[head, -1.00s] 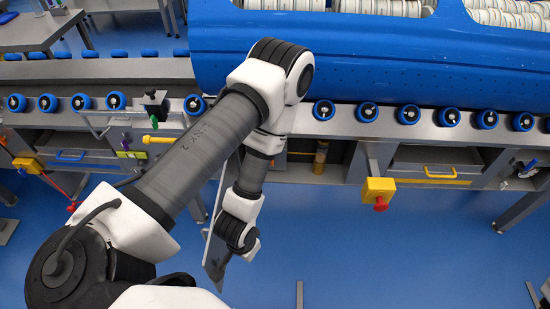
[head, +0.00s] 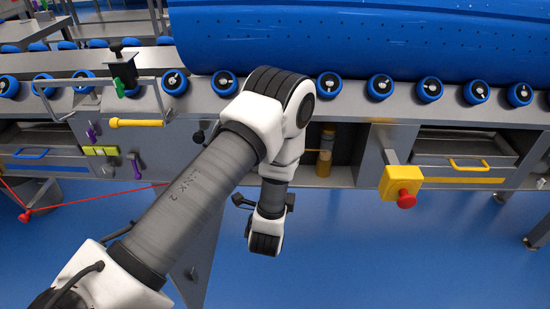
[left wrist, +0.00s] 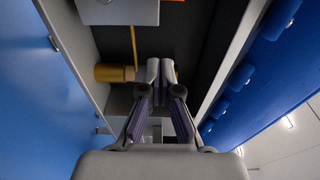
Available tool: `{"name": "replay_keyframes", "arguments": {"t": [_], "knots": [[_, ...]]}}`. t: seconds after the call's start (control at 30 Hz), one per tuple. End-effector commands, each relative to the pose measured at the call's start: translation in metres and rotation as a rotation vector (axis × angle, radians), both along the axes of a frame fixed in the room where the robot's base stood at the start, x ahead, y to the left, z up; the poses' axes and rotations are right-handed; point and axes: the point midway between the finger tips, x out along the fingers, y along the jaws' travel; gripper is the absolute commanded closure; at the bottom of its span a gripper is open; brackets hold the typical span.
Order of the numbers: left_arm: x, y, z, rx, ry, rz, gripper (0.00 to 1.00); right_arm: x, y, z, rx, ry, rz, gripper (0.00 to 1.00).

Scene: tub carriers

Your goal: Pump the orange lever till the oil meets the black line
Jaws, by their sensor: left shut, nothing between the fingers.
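An amber cylinder (head: 324,162) stands upright in the dark open bay under the conveyor. It also shows in the left wrist view (left wrist: 113,73), lying sideways there because that picture is turned. I cannot make out a black line or the oil level. A thin orange bar (left wrist: 133,45) shows in the bay, and an orange piece lies close beside the fingertips; I cannot tell which is the lever or whether they touch. My left gripper (left wrist: 160,72) is shut and empty, pointing into the bay. In the head view my own arm hides its fingers. My right gripper is not in view.
A yellow box with a red button (head: 402,185) juts out right of the bay. A drawer with a yellow handle (head: 468,163) is further right. A yellow-gripped bar (head: 136,123) sticks out at left. The conveyor rollers (head: 328,86) and blue tub (head: 430,45) are above. Blue floor is clear in front.

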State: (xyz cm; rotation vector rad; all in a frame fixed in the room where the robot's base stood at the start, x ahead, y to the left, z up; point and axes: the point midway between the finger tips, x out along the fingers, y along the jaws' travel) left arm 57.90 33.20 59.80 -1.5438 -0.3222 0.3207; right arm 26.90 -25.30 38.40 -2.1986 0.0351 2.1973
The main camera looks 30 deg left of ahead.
Motion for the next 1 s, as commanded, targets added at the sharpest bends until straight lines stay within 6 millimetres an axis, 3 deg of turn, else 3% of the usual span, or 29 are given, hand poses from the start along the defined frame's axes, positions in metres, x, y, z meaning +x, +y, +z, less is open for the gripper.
{"name": "replay_keyframes", "arguments": {"t": [0.17, 0.53, 0.7, 1.0], "knots": [[0.02, 0.01, -0.001, -0.002, -0.004, 0.003, 1.0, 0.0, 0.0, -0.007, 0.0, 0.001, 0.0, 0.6], [0.093, 0.041, -0.002, -0.002, -0.004, 0.001, 1.0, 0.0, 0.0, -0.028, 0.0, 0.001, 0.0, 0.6], [0.069, 0.063, -0.002, -0.003, 0.003, 0.003, 1.0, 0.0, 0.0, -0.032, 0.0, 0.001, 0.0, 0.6], [0.062, 0.069, 0.0, -0.002, 0.0, 0.0, 1.0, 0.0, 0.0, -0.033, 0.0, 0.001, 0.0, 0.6]]}}
